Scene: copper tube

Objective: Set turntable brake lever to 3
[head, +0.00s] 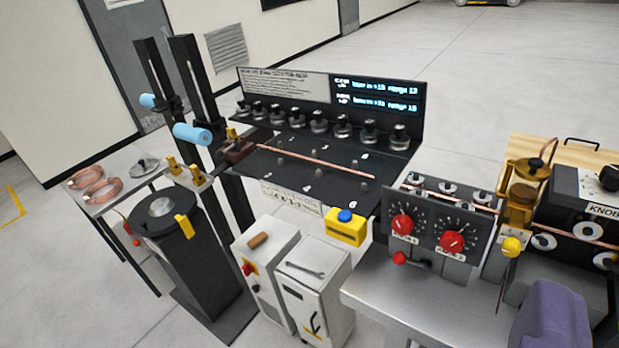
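A black drum-like stand (185,262) with a round metal top (160,207) is at the left; it looks like the turntable, though I cannot be sure. A yellow block or lever (185,226) sits at its right rim. A small red-ended lever (128,230) shows at its left side. Which of these is the brake lever I cannot tell, and no scale or number is readable on either.
A side table (115,172) with copper coils (95,183) stands left of the drum. Black uprights (150,80) rise behind it. White cabinets (318,290) stand to its right. A panel with red knobs (452,242) and a purple object (552,318) are at the right.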

